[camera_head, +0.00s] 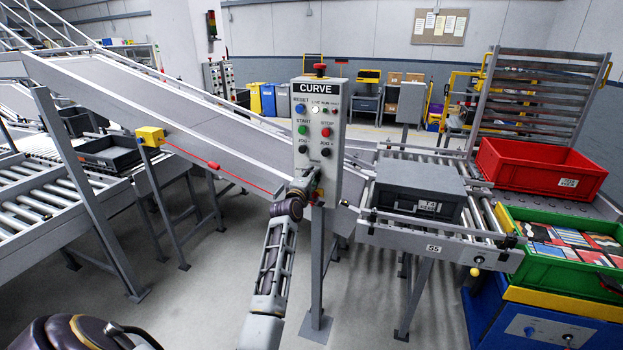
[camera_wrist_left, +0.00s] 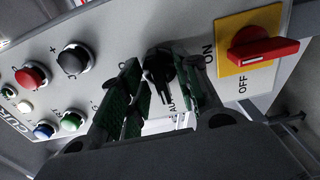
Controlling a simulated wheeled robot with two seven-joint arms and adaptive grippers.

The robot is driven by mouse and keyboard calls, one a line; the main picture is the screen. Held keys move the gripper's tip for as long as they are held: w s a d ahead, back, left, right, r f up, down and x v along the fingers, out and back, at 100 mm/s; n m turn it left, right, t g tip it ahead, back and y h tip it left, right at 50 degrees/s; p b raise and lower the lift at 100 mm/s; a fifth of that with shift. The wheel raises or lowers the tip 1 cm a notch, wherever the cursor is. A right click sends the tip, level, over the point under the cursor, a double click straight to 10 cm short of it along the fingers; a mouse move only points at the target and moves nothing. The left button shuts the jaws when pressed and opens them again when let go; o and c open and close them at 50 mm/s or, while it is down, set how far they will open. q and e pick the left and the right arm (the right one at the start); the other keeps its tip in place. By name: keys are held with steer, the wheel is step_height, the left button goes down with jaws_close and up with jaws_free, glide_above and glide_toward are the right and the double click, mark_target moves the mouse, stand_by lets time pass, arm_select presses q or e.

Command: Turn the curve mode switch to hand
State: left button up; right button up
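The grey control box headed CURVE (camera_head: 319,125) stands on a post in the middle of the head view. The black selector knob (camera_wrist_left: 158,68) sits low on its face in the left wrist view, with a partly hidden label reading "AU" beside it. Its handle's exact setting is hard to tell. My left gripper (camera_head: 308,184) is at the lower part of the box. In the wrist view my left gripper (camera_wrist_left: 160,75) has its green-padded fingers on either side of the knob, with gaps visible. In the head view the gripper hides the knob. My right gripper is not in view.
A red rotary ON/OFF switch on a yellow plate (camera_wrist_left: 262,48) is close beside the fingers. Several push buttons, including a red one (camera_wrist_left: 32,75), are on the other side. A conveyor (camera_head: 430,232) with a dark grey crate (camera_head: 418,188) stands right of the box.

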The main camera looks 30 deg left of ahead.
arm_select(q)
steer(key=c, duration=0.6)
jaws_close()
steer(key=shift+m, duration=0.4)
steer(key=m+p, duration=0.6)
steer(key=m, duration=1.1)
steer(key=shift+f+p, duration=0.1)
steer(key=shift+p, duration=0.3)
